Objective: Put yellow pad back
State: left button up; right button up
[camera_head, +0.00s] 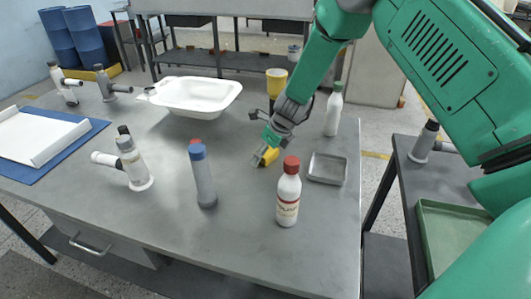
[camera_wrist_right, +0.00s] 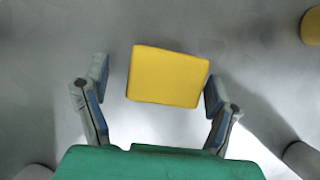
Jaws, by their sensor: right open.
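The yellow pad (camera_head: 269,156) lies on the grey table, partly hidden by my right gripper (camera_head: 258,138) in the head view. In the right wrist view the yellow pad (camera_wrist_right: 168,76) is a flat, rounded block between the two fingers of my right gripper (camera_wrist_right: 155,76). The fingers are spread wide, with a gap on each side of the pad, wider on the left. A shallow grey metal tray (camera_head: 327,168) sits to the right of the pad and looks empty. My left gripper is not in view.
A white bottle with a red cap (camera_head: 288,195) stands close in front of the gripper. A grey bottle with a blue cap (camera_head: 203,178) is to the left. A green-capped bottle (camera_head: 334,112), yellow container (camera_head: 277,82) and white tub (camera_head: 195,95) stand farther back.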

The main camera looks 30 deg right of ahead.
jog(key=p+v, duration=0.1)
jog(key=v, duration=1.1)
jog(key=shift+p, duration=0.4)
jog(key=shift+d, duration=0.25)
